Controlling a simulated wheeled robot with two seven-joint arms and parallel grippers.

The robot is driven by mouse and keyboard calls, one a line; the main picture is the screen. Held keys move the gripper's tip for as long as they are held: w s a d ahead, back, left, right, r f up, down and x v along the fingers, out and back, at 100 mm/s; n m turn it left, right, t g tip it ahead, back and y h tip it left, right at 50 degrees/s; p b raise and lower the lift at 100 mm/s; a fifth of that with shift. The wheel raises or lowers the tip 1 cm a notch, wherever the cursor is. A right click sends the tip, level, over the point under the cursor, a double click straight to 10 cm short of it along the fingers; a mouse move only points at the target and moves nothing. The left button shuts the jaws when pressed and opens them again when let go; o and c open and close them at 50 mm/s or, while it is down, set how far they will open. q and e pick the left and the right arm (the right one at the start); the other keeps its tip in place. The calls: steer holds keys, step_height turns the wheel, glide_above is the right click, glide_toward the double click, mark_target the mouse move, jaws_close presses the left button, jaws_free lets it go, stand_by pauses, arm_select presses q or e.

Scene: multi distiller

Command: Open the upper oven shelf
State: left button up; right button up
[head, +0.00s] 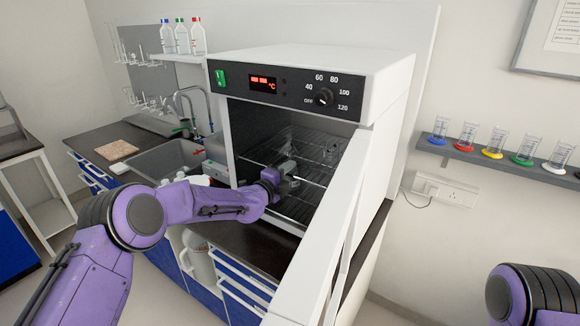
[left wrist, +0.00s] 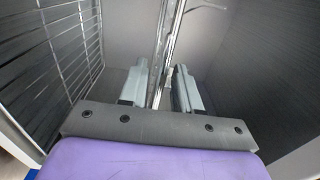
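The white oven (head: 385,85) has its door (head: 330,225) swung open to the right. Inside, the upper wire shelf (head: 312,147) lies above a lower wire shelf (head: 295,210). My left gripper (head: 290,178) reaches into the oven at the upper shelf's front edge. In the left wrist view, its two grey fingers (left wrist: 160,88) are apart, with a metal bar of a shelf (left wrist: 172,45) running between them and gaps beside it. Another wire rack (left wrist: 55,65) shows at the left there. My right gripper is out of view.
The open door stands close to the right of my left arm. A sink (head: 170,158) and tap are left of the oven. Bottles (head: 182,38) stand on a shelf above. A wall shelf with coloured-base glassware (head: 495,145) is at the right.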

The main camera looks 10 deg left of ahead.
arm_select(q)
steer(key=shift+w+d, duration=0.15)
steer(key=shift+w, duration=0.3)
jaws_close()
stand_by(1.2)
